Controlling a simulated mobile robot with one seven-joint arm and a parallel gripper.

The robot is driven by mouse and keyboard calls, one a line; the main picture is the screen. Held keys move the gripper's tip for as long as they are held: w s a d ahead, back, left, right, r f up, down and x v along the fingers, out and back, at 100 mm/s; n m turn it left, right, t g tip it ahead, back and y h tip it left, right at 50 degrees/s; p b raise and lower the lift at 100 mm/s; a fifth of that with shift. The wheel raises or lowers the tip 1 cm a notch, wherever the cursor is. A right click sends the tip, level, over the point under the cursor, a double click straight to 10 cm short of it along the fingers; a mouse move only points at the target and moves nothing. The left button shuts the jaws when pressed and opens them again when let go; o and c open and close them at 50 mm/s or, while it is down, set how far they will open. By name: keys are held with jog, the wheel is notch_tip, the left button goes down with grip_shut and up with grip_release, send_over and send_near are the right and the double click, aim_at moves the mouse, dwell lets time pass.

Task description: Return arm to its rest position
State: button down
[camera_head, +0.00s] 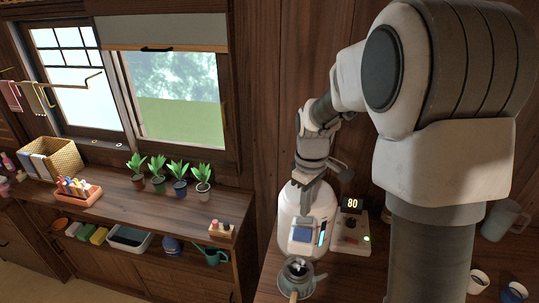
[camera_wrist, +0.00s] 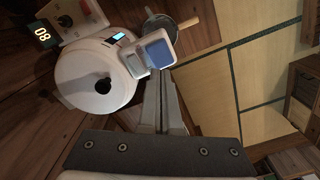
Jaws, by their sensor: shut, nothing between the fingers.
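My arm reaches down from the upper right in the head view, and my gripper (camera_head: 304,184) is at the top of a white pot-shaped appliance (camera_head: 291,213). In the wrist view my gripper (camera_wrist: 160,78) is shut and empty. Its fingertips lie close to the blue pad (camera_wrist: 159,52) on the appliance's projecting front; I cannot tell whether they touch it. The appliance (camera_wrist: 75,65) has a dark round hole in its top and a small lit display. The blue pad also shows in the head view (camera_head: 303,235).
A control unit (camera_head: 350,234) reading 80 stands right of the appliance. A grey vessel (camera_head: 297,274) with a wooden handle stands in front. Cups (camera_head: 478,281) and a glass jug (camera_head: 503,219) are at right. Potted plants (camera_head: 180,187) line the shelf at left.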

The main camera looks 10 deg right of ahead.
jog(key=s+r+m+t, duration=0.2)
jog(key=s+r+m, duration=0.2)
jog(key=s, duration=0.6)
jog(key=s+r+m+t+b, duration=0.1)
jog(key=s+r+m+t, duration=0.2)
jog(key=s+r, duration=0.6)
jog(key=shift+s+m+t+b, duration=0.3)
jog(key=shift+s+m, duration=0.4)
jog(key=shift+s, duration=0.05)
